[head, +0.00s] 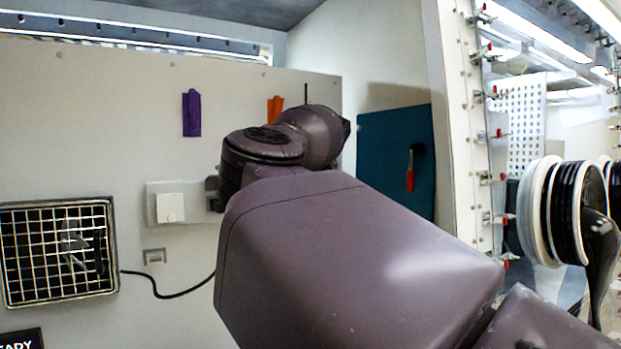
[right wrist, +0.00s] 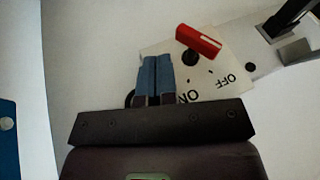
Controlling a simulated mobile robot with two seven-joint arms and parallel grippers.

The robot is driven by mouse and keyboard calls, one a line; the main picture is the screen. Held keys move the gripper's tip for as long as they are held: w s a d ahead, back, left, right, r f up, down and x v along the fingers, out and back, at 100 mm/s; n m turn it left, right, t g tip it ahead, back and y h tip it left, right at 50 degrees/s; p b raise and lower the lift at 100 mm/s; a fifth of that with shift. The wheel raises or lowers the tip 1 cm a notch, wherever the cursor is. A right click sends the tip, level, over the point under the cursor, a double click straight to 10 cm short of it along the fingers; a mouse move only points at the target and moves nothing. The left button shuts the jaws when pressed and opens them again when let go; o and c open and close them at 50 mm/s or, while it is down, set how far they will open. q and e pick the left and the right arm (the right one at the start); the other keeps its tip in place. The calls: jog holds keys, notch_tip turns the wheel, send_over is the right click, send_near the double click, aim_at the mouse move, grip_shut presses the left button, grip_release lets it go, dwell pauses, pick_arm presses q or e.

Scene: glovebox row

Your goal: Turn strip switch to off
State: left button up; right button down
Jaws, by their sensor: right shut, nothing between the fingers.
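The switch shows in the right wrist view: a white plate (right wrist: 215,65) marked ON and OFF, with a red handle (right wrist: 199,40) and a dark round knob (right wrist: 190,58) just below it. The lettering appears upside down and tilted. My right gripper (right wrist: 156,60) is shut and empty, its blue-grey fingers side by side, left of the knob and over the plate's left part in the picture. I cannot tell whether the fingers touch the plate. In the head view my right arm covers the middle, and I cannot make out the switch there. My left gripper is not in view.
A teal panel (head: 378,150) with a red-handled item (head: 410,172) is right of my arm. A white square cover (head: 170,208), a barred frame (head: 60,250) and a cable (head: 165,295) are left. Purple (head: 191,112) and orange (head: 275,108) pieces hang above.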

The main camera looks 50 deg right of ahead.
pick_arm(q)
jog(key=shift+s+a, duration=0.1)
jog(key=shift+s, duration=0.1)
pick_arm(e)
jog(key=shift+w+a+f, duration=0.15)
jog(key=shift+a+f, duration=0.1)
jog(key=shift+a, duration=0.25)
jog(key=shift+w+a+f, duration=0.1)
jog(key=shift+a+f, duration=0.15)
jog(key=shift+a, duration=0.25)
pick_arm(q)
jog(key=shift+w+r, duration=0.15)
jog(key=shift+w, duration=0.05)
pick_arm(e)
jog(key=shift+a+f, duration=0.15)
jog(key=shift+f, duration=0.05)
pick_arm(q)
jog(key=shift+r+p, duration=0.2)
jog(key=shift+p, duration=0.15)
pick_arm(e)
jog(key=shift+a+f, duration=0.1)
jog(key=shift+f, duration=0.15)
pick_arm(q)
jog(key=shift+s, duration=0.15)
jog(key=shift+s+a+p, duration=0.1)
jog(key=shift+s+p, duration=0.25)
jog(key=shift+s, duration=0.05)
pick_arm(e)
jog(key=shift+f, duration=0.3)
